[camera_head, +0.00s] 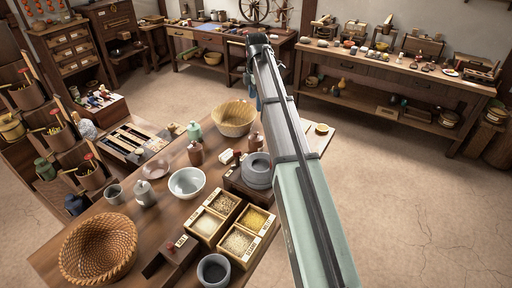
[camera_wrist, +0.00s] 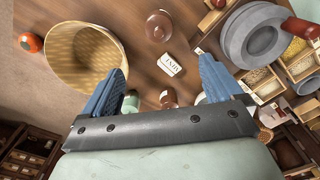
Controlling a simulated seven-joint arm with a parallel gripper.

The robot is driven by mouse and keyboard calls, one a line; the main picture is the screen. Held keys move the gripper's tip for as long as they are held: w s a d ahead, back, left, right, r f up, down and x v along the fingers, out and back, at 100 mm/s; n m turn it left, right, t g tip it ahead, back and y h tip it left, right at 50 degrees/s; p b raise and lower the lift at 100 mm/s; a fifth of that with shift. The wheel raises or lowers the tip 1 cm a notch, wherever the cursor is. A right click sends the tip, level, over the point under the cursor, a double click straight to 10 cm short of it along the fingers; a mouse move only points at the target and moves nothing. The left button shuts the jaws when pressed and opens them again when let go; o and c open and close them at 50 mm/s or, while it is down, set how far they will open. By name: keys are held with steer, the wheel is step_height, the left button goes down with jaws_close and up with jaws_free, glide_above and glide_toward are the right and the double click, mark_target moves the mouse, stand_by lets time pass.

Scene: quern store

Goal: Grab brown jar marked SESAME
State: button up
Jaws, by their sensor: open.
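Two brown jars stand on the near table. One brown jar (camera_head: 195,153) is left of the white card, and it shows between my fingers, low in the wrist view (camera_wrist: 168,98). The other brown jar (camera_head: 255,140) is right of the card, and it shows at the top of the wrist view (camera_wrist: 159,26). I cannot read SESAME on either jar. My gripper (camera_wrist: 162,66) is open and empty above the table, apart from both jars. In the head view my arm hides part of the table and most of the gripper.
A woven basket (camera_wrist: 85,55) stands left and a grey quern (camera_wrist: 255,35) right in the wrist view. A green jar (camera_head: 194,130), white bowl (camera_head: 187,182) and white card (camera_head: 225,156) are near the jars. Grain boxes (camera_head: 238,241) stand nearer; floor to the right is clear.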

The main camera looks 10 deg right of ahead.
mark_target(256, 132)
step_height(256, 132, down, 12)
steer(key=shift+a+f, duration=0.1)
steer(key=shift+f, duration=0.05)
steer(key=shift+w+f, duration=0.1)
steer(key=shift+f, duration=3.2)
steer(key=shift+c, duration=0.3)
jaws_close()
